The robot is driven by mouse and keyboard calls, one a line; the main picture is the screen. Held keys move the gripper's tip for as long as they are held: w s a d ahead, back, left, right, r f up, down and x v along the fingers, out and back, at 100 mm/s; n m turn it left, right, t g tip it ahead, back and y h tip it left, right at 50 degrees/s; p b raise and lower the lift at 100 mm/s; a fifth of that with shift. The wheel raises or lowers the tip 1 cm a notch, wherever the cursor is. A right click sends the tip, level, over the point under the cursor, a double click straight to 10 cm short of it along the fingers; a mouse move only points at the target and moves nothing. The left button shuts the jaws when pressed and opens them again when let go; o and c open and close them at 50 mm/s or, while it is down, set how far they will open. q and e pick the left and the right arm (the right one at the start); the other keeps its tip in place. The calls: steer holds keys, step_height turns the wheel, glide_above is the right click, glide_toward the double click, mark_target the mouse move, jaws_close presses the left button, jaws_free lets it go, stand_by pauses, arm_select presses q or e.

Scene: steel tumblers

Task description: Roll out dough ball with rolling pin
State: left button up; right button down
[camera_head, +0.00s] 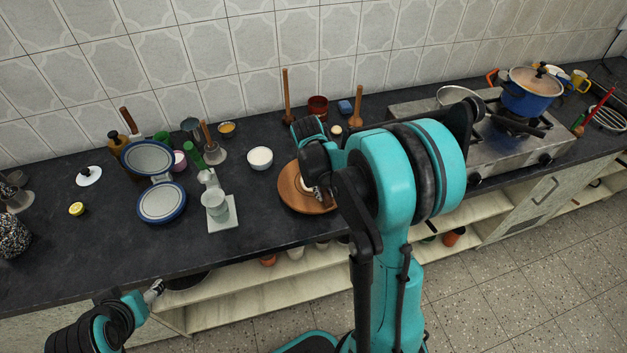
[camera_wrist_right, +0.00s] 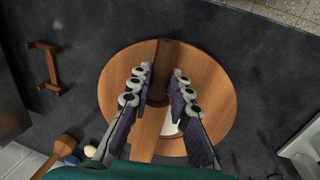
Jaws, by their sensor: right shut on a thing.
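The round wooden board (camera_head: 290,187) lies on the dark counter; it also fills the middle of the right wrist view (camera_wrist_right: 215,85). My right gripper (camera_head: 318,191) is low over the board, pointing down. In the right wrist view its fingers (camera_wrist_right: 160,85) are closed on a brown wooden piece that looks like the rolling pin (camera_wrist_right: 158,60), lying across the board. A pale patch, likely the dough ball (camera_wrist_right: 170,128), shows beside the pin, partly hidden by a finger. My left gripper (camera_head: 154,290) is at the counter's front edge, empty; its jaws are too small to read.
A white bowl (camera_head: 260,158) stands left of the board. Blue-rimmed plates (camera_head: 162,216) and a grey-white device (camera_head: 222,222) are farther left. A brown wooden stand (camera_wrist_right: 50,68) is near the board. The stove (camera_head: 500,150) with a blue pot (camera_head: 527,97) is to the right.

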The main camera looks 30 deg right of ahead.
steer(key=shift+d, duration=0.15)
steer(key=shift+w+a+f, duration=0.1)
steer(key=shift+w+a, duration=0.1)
steer(key=shift+a, duration=0.75)
steer(key=shift+w+a, duration=0.25)
steer(key=shift+a, duration=0.85)
steer(key=shift+s+d, duration=0.2)
steer(key=shift+d, duration=0.45)
steer(key=shift+s+d, duration=0.15)
steer(key=shift+d, duration=0.45)
steer(key=shift+d, duration=0.2)
steer(key=shift+s+d, duration=0.25)
steer(key=shift+d, duration=0.8)
